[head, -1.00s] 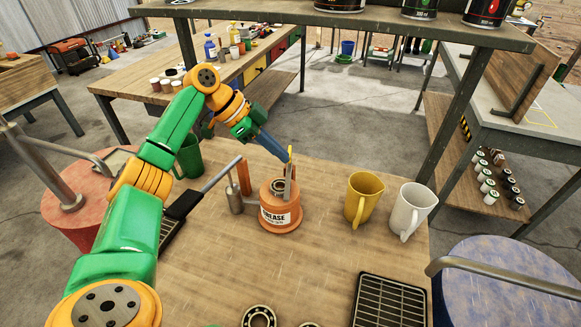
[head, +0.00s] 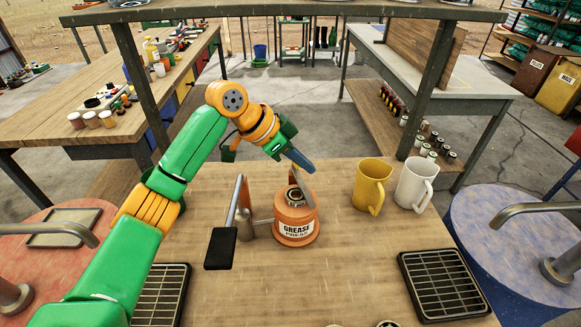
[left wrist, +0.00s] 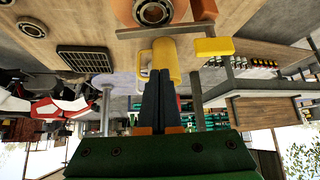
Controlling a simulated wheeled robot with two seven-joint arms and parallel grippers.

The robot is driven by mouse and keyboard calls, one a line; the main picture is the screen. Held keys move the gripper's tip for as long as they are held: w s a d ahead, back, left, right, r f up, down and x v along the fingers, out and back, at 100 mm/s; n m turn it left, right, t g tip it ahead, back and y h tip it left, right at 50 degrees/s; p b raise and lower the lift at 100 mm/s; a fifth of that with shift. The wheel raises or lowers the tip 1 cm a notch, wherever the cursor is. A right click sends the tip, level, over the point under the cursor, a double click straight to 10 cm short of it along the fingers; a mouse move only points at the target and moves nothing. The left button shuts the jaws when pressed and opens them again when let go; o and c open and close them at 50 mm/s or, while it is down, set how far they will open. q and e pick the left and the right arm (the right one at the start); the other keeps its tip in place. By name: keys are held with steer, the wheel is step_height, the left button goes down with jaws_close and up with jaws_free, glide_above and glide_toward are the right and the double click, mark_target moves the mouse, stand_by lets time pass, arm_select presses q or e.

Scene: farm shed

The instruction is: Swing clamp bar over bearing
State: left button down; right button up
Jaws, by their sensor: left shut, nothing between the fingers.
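The orange grease pot (head: 296,226), labelled GREASE, stands on the wooden table with a ring-shaped bearing (head: 295,197) on top. The bearing also shows at the top of the left wrist view (left wrist: 152,11). The grey clamp bar (head: 304,184) stands beside the bearing, on its right, not across it. My right gripper is out of view.
A yellow mug (head: 371,186) and a white mug (head: 414,184) stand right of the pot. A lever with a black handle (head: 220,248) is on its left. A black grate (head: 443,284) lies at front right. The table's front middle is mostly clear.

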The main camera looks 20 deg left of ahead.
mark_target(306, 188)
arm_select(q)
steer(key=f+p, duration=0.1)
steer(key=f, duration=0.1)
steer(key=f+p, duration=0.1)
steer(key=d+f+p, duration=0.1)
steer(key=f, duration=0.1)
steer(key=shift+w+f, duration=0.3)
steer(key=shift+w, duration=0.1)
steer(key=shift+s+a, duration=0.2)
steer(key=shift+s, duration=0.05)
steer(key=shift+f, duration=0.1)
steer(key=shift+w, duration=0.1)
